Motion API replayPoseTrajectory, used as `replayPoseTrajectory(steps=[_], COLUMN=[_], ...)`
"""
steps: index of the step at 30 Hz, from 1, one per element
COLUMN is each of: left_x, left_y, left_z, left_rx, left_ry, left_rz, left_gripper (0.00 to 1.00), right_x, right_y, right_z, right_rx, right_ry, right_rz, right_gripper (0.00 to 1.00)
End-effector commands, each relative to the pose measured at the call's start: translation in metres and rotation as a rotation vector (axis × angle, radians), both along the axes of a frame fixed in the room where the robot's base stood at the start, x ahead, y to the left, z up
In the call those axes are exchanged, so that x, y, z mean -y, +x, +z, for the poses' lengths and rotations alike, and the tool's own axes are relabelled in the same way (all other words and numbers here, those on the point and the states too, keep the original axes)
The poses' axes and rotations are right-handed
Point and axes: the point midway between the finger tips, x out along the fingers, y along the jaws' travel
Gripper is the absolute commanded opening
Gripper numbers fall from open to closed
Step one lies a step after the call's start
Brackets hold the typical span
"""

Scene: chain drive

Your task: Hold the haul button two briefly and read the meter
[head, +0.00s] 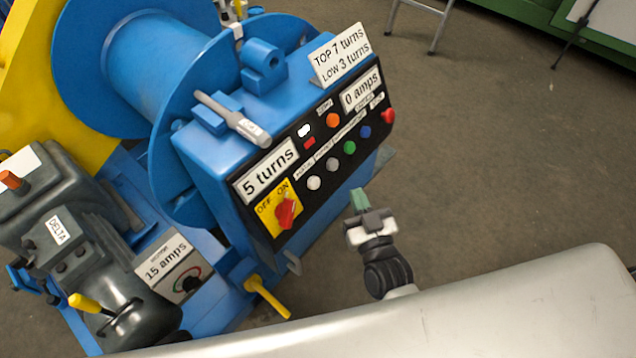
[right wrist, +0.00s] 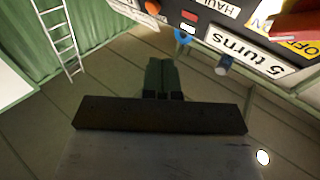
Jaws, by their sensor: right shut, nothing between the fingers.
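The black control panel (head: 330,178) on the blue winch housing carries several round buttons: white (head: 314,183), grey (head: 332,164), green (head: 349,147), blue (head: 365,132), orange (head: 333,120) and red (head: 388,115). Their labels are too small to read, so I cannot tell which is haul button two. The meter (head: 361,92) reads "0 amps". My right gripper (head: 359,199) is shut and empty, apart from the panel, below and right of the buttons. In the right wrist view its fingers (right wrist: 161,76) are together, with a "HAUL" label (right wrist: 217,6) beyond. My left gripper is not in view.
A "5 turns" display (head: 270,172) and red OFF/ON switch (head: 286,211) are on the panel's left. A "TOP 7 turns, LOW 3 turns" sign (head: 341,55) stands on top. A "15 amps" plate (head: 167,254) is lower left. Floor right of the panel is clear.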

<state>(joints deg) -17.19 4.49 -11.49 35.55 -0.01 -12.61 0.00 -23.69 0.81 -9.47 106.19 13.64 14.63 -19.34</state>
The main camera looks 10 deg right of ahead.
Motion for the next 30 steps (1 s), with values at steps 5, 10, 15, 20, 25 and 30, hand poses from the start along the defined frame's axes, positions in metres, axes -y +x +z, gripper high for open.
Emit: replayPoseTrajectory(steps=[5,10,15,20,25,30], left_x=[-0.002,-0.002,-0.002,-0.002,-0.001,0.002], left_y=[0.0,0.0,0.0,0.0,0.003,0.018], left_z=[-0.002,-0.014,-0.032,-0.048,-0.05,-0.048], left_rx=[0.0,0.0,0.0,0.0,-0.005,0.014], left_ry=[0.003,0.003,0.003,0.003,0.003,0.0], left_rz=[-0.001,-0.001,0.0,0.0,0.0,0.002], left_gripper=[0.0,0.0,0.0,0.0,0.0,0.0], right_x=[-0.001,-0.008,-0.022,-0.034,-0.043,-0.048], right_y=[0.001,0.01,0.028,0.043,0.055,0.061], right_z=[-0.002,-0.011,-0.023,-0.033,-0.038,-0.04], right_rx=[-0.001,0.0,0.001,0.0,-0.002,-0.002], right_ry=[0.0,0.001,0.002,0.002,0.0,0.0], right_rz=[0.0,0.0,0.0,0.001,0.001,0.001], right_gripper=[0.0,0.0,0.0,0.0,0.0,0.0])
